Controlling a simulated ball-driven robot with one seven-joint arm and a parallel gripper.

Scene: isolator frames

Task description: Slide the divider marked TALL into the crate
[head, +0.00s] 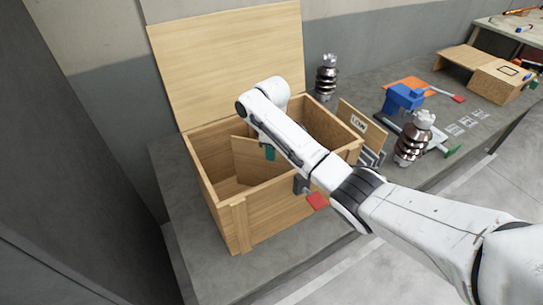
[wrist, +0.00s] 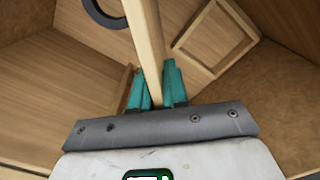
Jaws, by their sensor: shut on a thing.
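The wooden crate (head: 268,208) stands open on the grey bench, its lid raised at the back. My gripper (head: 269,152) reaches down into it, partly hidden by my arm. Its teal fingers (wrist: 157,88) are shut on the edge of a pale wooden divider (head: 248,155). In the wrist view the divider (wrist: 146,38) runs edge-on away from between the fingers, with crate walls on both sides. The divider is inside the crate, its top edge slanting in the head view. No mark shows on it, and its lower edge and any slots are hidden.
Another panel (head: 359,123), its mark apparently LOW, stands in a rack right of the crate. Brown insulators (head: 326,80) (head: 411,145) and a blue vise (head: 403,98) stand nearby. A red tag (head: 317,201) is at the crate's front. Bench left of the crate is clear.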

